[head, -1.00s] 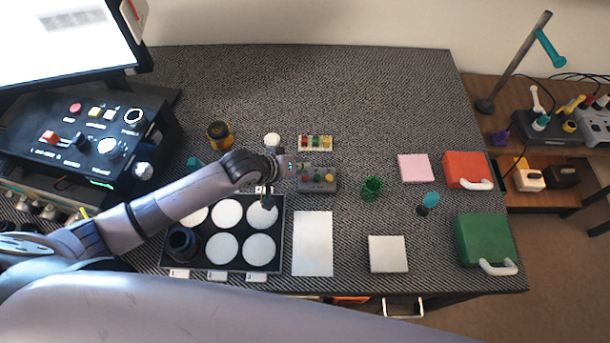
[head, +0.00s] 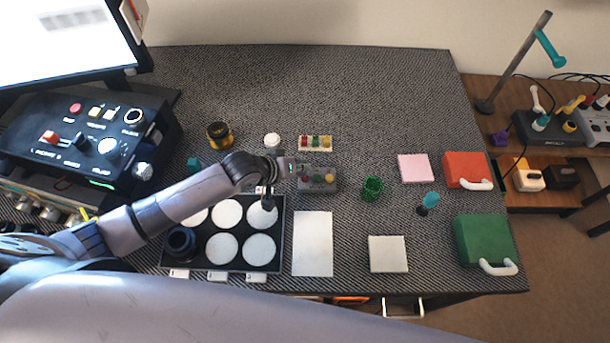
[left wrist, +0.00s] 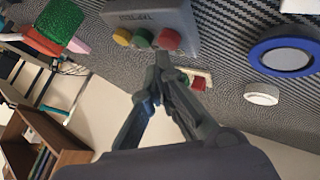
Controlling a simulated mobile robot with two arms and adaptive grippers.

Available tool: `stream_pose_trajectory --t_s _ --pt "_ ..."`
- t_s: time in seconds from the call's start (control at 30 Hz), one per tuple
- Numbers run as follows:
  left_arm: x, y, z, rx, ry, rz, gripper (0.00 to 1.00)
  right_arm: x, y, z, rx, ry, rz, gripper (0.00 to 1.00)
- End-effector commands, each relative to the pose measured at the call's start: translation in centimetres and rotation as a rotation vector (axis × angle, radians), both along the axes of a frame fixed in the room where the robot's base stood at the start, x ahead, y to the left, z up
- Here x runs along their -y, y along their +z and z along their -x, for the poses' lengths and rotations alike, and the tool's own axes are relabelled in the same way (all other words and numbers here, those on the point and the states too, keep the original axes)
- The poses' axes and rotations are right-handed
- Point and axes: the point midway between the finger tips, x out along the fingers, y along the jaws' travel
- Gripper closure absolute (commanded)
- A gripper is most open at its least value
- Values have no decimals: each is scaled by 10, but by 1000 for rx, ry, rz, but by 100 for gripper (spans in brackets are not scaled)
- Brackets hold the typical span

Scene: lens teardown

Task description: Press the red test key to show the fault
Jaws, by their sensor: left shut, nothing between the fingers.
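The grey key box (head: 318,187) stands on the mat behind the white sheet, with a red, a yellow and a green key along it. The red key (head: 304,177) is the leftmost; it shows large in the left wrist view (left wrist: 169,39), which sees the box upside down. My left gripper (left wrist: 161,56) is shut and empty, its tips close beside the red key. I cannot tell whether they touch it. In the head view the left gripper (head: 299,169) reaches in from the left at the box's left end. My right gripper is not in view.
A tray of white discs (head: 240,266) lies just front-left of the box. A small rack with coloured pieces (head: 315,143) and a white knob (head: 272,140) stand behind; a green cup (head: 372,188) is to the right. The back of the table is clear.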

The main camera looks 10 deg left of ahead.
Motion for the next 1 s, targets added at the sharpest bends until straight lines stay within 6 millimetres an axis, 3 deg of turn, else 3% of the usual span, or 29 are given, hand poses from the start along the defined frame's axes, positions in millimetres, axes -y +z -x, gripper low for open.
stream_pose_trajectory --t_s 1.0 --pt "0 -9 0 1 0 1 100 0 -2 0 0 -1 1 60"
